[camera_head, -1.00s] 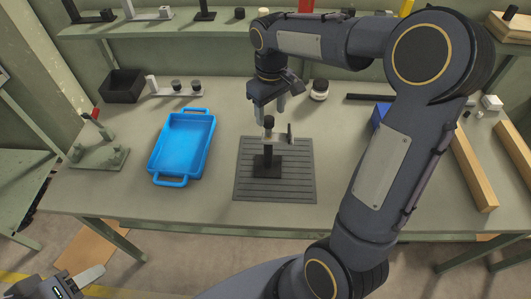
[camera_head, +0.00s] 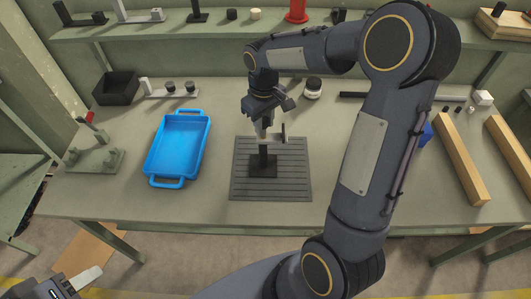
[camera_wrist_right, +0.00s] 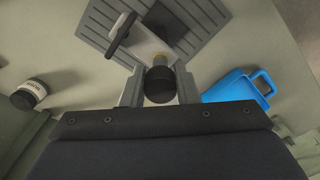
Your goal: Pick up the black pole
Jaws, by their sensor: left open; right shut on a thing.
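A black post (camera_head: 263,152) stands upright on a square black base on the grey ribbed mat (camera_head: 296,186). A silver plate (camera_head: 276,139) sits across its upper end. My right gripper (camera_head: 265,122) comes down from above onto the top of this assembly. In the right wrist view my two fingers flank a round black knob (camera_wrist_right: 160,86), with a brass part below it by the silver plate (camera_wrist_right: 137,47); the gripper is shut on the knob. The post's upper end is hidden there. My left gripper (camera_head: 78,284) is low at the left, partly cut off, empty and open.
A blue tray (camera_head: 203,142) lies left of the mat. A green fixture (camera_head: 95,160), black bin (camera_head: 120,88), silver bracket with black knobs (camera_head: 157,94), labelled jar (camera_head: 313,87), long black bar (camera_head: 352,95) and wooden beams (camera_head: 460,160) surround it. A shelf runs behind.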

